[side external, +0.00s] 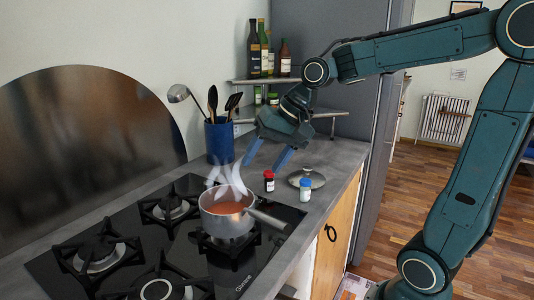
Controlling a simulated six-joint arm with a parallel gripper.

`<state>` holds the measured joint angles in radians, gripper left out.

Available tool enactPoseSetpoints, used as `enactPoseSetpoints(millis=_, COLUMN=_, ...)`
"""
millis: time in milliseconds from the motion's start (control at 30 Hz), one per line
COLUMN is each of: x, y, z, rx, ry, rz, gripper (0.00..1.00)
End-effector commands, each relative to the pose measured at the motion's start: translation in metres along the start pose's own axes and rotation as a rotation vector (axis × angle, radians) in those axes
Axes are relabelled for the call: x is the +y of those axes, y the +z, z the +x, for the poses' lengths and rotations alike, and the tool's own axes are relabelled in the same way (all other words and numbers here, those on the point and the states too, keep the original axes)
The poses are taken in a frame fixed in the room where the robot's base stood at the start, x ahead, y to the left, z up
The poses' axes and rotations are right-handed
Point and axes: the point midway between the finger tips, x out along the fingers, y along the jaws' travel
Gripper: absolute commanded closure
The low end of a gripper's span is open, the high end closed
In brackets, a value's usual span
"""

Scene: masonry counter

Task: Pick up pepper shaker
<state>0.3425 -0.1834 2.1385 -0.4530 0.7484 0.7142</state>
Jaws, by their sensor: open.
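Two small shakers stand upright on the counter right of the pot. One (269,181) has a red cap and a dark body with a pale label. I cannot read the labels; the dark one looks like the pepper shaker. My gripper (267,158) is open and empty, fingers pointing down, above and behind the red-capped shaker. It appears apart from both shakers.
A blue utensil holder (219,142) stands behind left. Shelves with bottles (264,52) fill the corner.

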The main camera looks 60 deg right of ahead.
Motion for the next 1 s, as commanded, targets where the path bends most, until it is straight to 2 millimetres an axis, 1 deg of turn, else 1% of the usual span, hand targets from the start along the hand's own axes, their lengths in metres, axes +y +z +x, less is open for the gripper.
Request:
enactPoseSetpoints(millis=33, x=0.001, y=-0.012, z=0.007, rx=-0.012, ry=-0.009, rz=0.054, gripper=0.42)
enactPoseSetpoints(millis=267, x=0.006, y=-0.061, z=0.032, rx=-0.061, ry=-0.074, rz=0.302, gripper=0.42)
enactPoseSetpoints(millis=467, x=0.021, y=-0.102, z=0.055, rx=-0.115, ry=-0.134, rz=0.526, gripper=0.42)
enactPoseSetpoints(millis=600, x=0.037, y=-0.128, z=0.071, rx=-0.159, ry=-0.178, rz=0.685, gripper=0.42)
enactPoseSetpoints(millis=767, x=0.061, y=-0.155, z=0.089, rx=-0.215, ry=-0.231, rz=0.869, gripper=0.42)
enactPoseSetpoints(millis=1000, x=0.107, y=-0.188, z=0.114, rx=-0.317, ry=-0.312, rz=1.143, gripper=0.42)
